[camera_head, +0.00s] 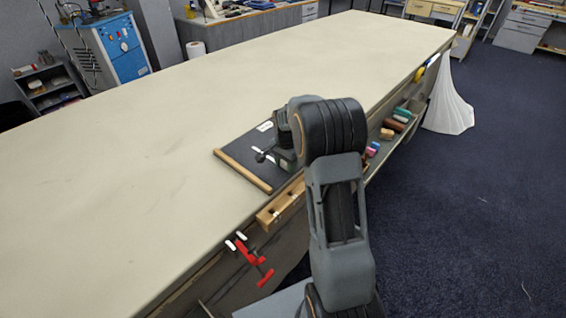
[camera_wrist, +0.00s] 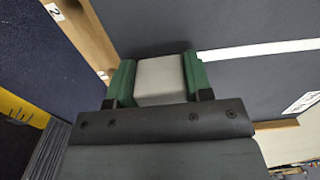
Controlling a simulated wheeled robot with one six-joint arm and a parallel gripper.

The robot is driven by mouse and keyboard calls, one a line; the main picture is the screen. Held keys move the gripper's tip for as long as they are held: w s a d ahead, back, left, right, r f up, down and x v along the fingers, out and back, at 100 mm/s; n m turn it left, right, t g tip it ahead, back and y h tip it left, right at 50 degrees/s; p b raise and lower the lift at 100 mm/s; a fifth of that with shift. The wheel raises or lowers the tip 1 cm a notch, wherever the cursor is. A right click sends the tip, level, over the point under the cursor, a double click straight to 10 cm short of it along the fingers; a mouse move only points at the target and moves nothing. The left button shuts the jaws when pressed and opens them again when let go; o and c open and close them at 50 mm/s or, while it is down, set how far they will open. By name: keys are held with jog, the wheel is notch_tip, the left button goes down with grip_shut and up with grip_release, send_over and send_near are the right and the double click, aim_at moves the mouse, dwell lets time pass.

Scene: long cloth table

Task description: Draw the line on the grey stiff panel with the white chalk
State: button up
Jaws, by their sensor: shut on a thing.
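The dark grey panel (camera_head: 240,152) lies on the table with wooden strips along its edges. It fills much of the wrist view (camera_wrist: 250,85). My gripper (camera_head: 268,157) is over the panel; its green fingers (camera_wrist: 152,82) are shut on a pale block, which looks like the white chalk (camera_wrist: 160,80). A white line (camera_wrist: 260,49) runs across the panel from beside the fingers to the right edge of the wrist view. The chalk's contact end is hidden, so I cannot tell whether it touches the panel. In the head view my arm hides part of the panel.
A wooden block with holes (camera_head: 280,205) and a red clamp (camera_head: 252,260) are at the table's near edge. A side tray (camera_head: 378,158) holds several coloured blocks. The long table (camera_head: 120,150) is largely clear to the left. A white draped cone (camera_head: 449,100) stands at right.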

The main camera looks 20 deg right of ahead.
jog(key=shift+s+d, duration=0.15)
jog(key=shift+s, duration=0.15)
jog(key=shift+r, duration=0.1)
jog(key=shift+r+p, duration=2.5)
jog(key=shift+r, duration=1)
